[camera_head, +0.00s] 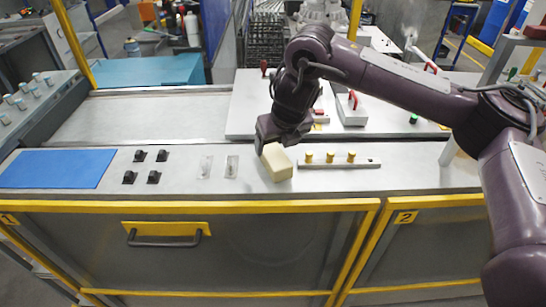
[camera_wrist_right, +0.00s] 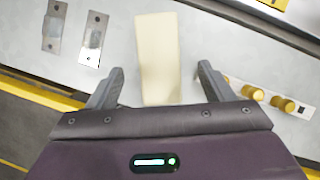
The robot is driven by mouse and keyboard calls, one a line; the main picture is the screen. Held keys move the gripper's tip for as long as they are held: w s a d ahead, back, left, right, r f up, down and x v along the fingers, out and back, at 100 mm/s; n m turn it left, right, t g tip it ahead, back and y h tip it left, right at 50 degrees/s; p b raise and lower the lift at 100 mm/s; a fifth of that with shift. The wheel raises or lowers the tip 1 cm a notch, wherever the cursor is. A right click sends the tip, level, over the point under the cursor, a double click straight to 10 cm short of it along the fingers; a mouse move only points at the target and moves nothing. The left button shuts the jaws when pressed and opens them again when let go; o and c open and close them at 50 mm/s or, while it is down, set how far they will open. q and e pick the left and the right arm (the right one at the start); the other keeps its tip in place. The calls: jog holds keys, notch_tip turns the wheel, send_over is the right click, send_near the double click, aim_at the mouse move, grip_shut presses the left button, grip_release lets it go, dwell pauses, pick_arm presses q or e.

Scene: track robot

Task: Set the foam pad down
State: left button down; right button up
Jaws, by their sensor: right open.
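The foam pad (camera_head: 277,164) is a cream block lying on the grey worktop, near its front edge. My right gripper (camera_head: 270,138) is just above and behind it in the head view. In the right wrist view the pad (camera_wrist_right: 158,58) lies between the lines of the two spread fingers of the right gripper (camera_wrist_right: 160,88), with a gap on each side. The fingers are open and do not appear to touch the pad. My left gripper is not in view.
A rail with yellow knobs (camera_head: 331,158) lies just right of the pad. Two small metal plates (camera_head: 231,166), black clips (camera_head: 140,156) and a blue mat (camera_head: 57,168) lie to the left. A raised light board (camera_head: 245,103) stands behind. A yellow-edged front (camera_head: 300,206) borders the worktop.

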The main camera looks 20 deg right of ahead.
aim_at(275, 154)
jog(key=x, duration=0.2)
jog(key=shift+f+p, duration=0.35)
jog(key=shift+f, duration=0.1)
jog(key=x, duration=0.3)
jog(key=shift+p, duration=0.3)
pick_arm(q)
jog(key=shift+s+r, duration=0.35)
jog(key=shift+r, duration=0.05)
pick_arm(e)
jog(key=shift+f, duration=0.2)
